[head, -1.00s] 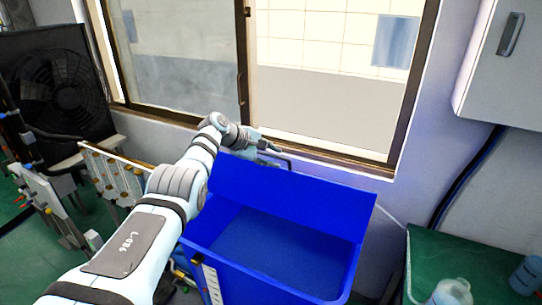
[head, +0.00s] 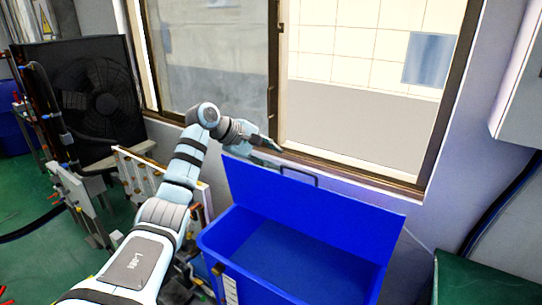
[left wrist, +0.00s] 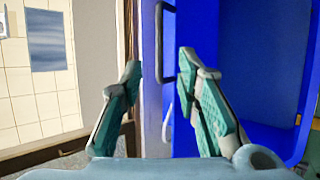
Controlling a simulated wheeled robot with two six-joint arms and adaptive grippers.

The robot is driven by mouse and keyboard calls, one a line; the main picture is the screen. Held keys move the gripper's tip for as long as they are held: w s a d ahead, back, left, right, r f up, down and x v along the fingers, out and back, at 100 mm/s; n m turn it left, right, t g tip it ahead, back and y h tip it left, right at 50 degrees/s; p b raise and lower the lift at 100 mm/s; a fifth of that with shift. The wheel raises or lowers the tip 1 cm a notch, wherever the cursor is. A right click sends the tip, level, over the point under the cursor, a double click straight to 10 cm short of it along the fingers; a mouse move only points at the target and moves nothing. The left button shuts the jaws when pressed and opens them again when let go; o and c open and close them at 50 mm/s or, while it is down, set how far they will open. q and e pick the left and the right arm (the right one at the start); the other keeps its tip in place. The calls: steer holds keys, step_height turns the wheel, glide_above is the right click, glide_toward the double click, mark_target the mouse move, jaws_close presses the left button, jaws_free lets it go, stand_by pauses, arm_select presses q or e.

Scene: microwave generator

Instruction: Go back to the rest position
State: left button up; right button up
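My left gripper (head: 268,144) is at the end of my outstretched arm, in front of the window sill and just above the left part of the blue bin's raised lid (head: 310,205). In the left wrist view its two green-padded fingers (left wrist: 160,64) are apart with nothing between them. The dark lid handle (head: 300,173) is to the right of the fingertips in the head view, and I see a gap between them. It also shows beyond the fingers in the left wrist view (left wrist: 158,40). My right gripper is in neither view.
The blue bin (head: 300,255) stands open and looks empty. A window (head: 350,110) is behind it. A black fan unit (head: 95,95) and a white panel (head: 140,175) stand at the left. A green-topped table (head: 485,280) is at the right, and a wall cabinet (head: 520,90) hangs above.

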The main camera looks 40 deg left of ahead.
arm_select(q)
steer(key=shift+w, duration=0.15)
steer(key=s+d+f+m+g+y, duration=0.1)
steer(key=s+d+f+m, duration=0.35)
steer(key=f, duration=0.55)
steer(key=s+d+f+m+g+y, duration=0.1)
steer(key=s+d+f+m+g, duration=0.25)
steer(key=f, duration=0.55)
steer(key=s+d+f+m+y, duration=0.1)
steer(key=s+d+f+m, duration=0.2)
steer(key=s+d+f, duration=0.5)
steer(key=s+d+f+m+y, duration=0.1)
steer(key=s+f+m, duration=0.2)
steer(key=s, duration=0.7)
steer(key=s+d+f+m+y, duration=0.15)
steer(key=s+m, duration=0.25)
steer(key=s, duration=0.7)
steer(key=s+a+f+g, duration=0.1)
steer(key=s+f, duration=0.1)
steer(key=f, duration=1)
steer(key=s+a+f+g, duration=0.2)
steer(key=f, duration=0.9)
steer(key=s+f+b, duration=0.1)
steer(key=s+f, duration=0.9)
steer(key=s, duration=0.2)
steer(key=shift+s+f+n, duration=0.15)
steer(key=shift+f+n, duration=0.15)
steer(key=shift+f, duration=0.1)
